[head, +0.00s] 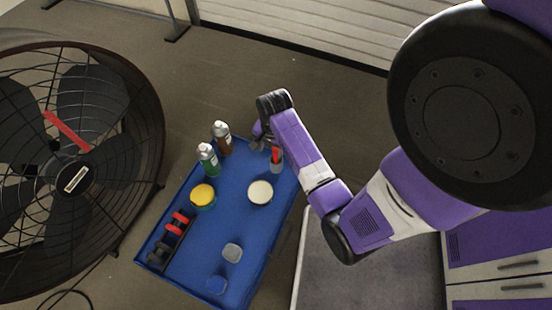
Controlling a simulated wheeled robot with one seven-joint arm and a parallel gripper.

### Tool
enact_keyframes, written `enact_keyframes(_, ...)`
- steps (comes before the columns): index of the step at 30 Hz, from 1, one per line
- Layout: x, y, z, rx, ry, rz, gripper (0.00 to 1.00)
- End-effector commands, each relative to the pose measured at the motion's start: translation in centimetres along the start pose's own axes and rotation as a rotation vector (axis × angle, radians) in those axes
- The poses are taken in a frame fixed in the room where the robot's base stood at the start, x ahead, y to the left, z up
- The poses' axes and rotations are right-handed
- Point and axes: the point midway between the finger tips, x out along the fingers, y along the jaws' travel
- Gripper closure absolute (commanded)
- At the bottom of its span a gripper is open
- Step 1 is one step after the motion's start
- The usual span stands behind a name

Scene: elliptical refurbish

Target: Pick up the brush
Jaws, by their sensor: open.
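A small upright thing with a red top and a grey lower part (276,157) stands near the far right corner of the blue table. It may be the brush, but it is too small to tell. My gripper (261,138) is over that same corner, just up and left of the red-topped thing, and partly hidden by my wrist. It is open, with nothing seen between its fingers. I cannot tell whether it touches the red-topped thing.
A large fan (75,150) stands left.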

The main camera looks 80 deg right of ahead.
Motion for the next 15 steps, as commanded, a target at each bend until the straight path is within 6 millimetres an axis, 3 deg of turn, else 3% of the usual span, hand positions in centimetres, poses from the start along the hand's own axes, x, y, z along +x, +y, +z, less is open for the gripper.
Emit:
enact_keyframes(1,-0.1,-0.1,-1.2,0.047,-0.015,0.020,0.48)
enact_keyframes(6,-0.7,0.3,-2.9,0.137,-0.053,0.072,0.48)
enact_keyframes(15,1.7,0.7,-3.0,0.156,-0.064,0.087,0.48)
